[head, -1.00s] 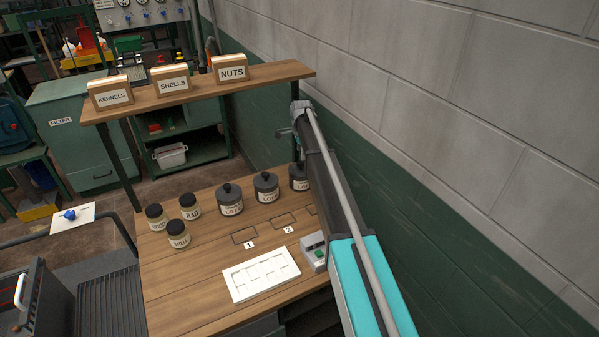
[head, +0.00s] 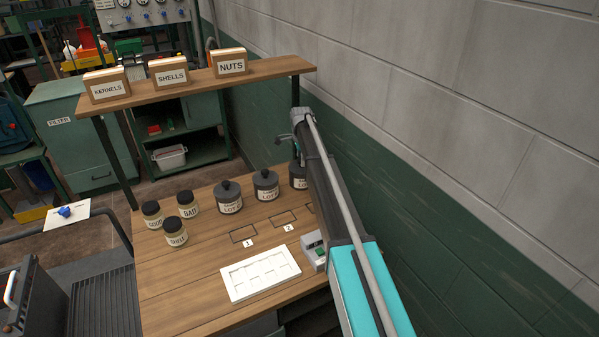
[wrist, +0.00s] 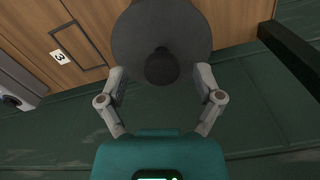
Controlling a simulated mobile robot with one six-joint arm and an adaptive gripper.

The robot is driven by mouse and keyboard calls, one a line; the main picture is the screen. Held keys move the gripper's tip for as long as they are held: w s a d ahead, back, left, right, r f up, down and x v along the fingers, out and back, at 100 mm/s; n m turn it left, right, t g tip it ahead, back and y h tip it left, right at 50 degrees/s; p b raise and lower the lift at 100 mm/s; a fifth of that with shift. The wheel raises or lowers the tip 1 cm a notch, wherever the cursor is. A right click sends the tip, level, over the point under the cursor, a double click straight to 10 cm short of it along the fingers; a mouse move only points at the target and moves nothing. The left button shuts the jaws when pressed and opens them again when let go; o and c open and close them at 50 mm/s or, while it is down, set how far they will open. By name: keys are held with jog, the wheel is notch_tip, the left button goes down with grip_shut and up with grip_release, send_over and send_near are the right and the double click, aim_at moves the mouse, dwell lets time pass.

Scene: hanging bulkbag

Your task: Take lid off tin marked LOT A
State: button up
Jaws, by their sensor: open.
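Three dark grey tins with knobbed lids stand in a row on the wooden bench: a left tin (head: 228,197), a middle tin (head: 265,185) and a right tin (head: 298,176). Labels on the left and middle tins begin with LOT, but their last letters are too small to read. My arm partly covers the right tin and its label. In the wrist view, a round dark lid (wrist: 135,32) with a black knob (wrist: 162,67) lies under my gripper (wrist: 160,77). The fingers are open, one on either side of the knob, apart from it.
Three jars (head: 176,232) with black lids stand left of the tins. A white tray (head: 260,274), numbered outlines (head: 243,234) and a small button box (head: 314,250) are in front. A shelf (head: 200,78) with labelled boxes runs above; the wall is close on the right.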

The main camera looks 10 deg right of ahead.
jog(key=shift+f+b, duration=0.3)
jog(key=shift+f, duration=0.2)
jog(key=shift+c, duration=0.2)
jog(key=c, duration=1.1)
